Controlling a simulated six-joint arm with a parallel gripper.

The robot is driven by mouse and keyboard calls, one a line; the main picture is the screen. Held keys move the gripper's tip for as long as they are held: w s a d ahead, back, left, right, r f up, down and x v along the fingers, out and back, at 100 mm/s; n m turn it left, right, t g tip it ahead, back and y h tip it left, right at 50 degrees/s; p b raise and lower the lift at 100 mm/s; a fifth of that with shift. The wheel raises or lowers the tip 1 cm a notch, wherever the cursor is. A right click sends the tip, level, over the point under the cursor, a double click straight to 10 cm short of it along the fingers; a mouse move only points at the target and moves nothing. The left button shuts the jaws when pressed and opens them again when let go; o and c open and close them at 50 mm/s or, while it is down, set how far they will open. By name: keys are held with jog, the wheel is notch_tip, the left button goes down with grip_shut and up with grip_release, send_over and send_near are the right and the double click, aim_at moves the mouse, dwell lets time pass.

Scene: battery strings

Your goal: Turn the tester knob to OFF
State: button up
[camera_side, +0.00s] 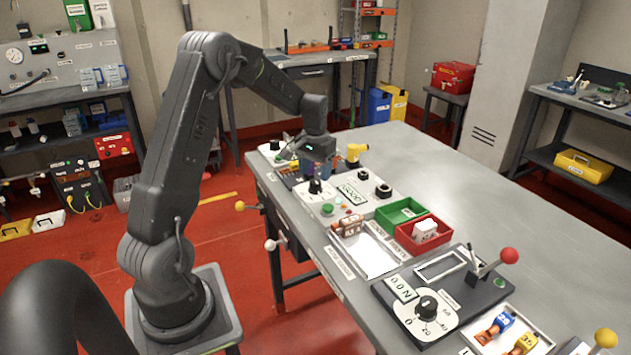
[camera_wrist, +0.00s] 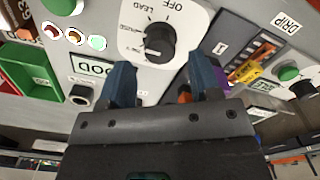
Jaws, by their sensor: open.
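The tester knob (camera_wrist: 160,41) is black and sits on a white dial plate (camera_wrist: 131,40) marked OFF and LEAD in the wrist view. I cannot tell for sure which mark its pointer faces. In the side view the knob (camera_side: 315,186) stands on a white panel on the bench, just below my gripper. My gripper (camera_wrist: 163,72) has its blue fingers apart, with nothing between them. In the wrist view the knob shows just beyond the fingertips, apart from them. In the side view my gripper (camera_side: 319,148) is above the panel, and its fingers are hard to make out.
Coloured lamps (camera_wrist: 75,37) and a green tray (camera_wrist: 38,75) lie beside the dial. A slotted block with orange and yellow cells (camera_wrist: 245,72) is on the other side. A red tray (camera_side: 405,242) and a red-knobbed lever (camera_side: 508,256) are nearer.

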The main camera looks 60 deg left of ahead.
aim_at(315, 181)
jog(key=shift+f, duration=0.1)
jog(key=shift+f, duration=1.65)
jog(key=c, duration=0.8)
jog(key=m, duration=0.4)
jog(key=shift+m, duration=0.9)
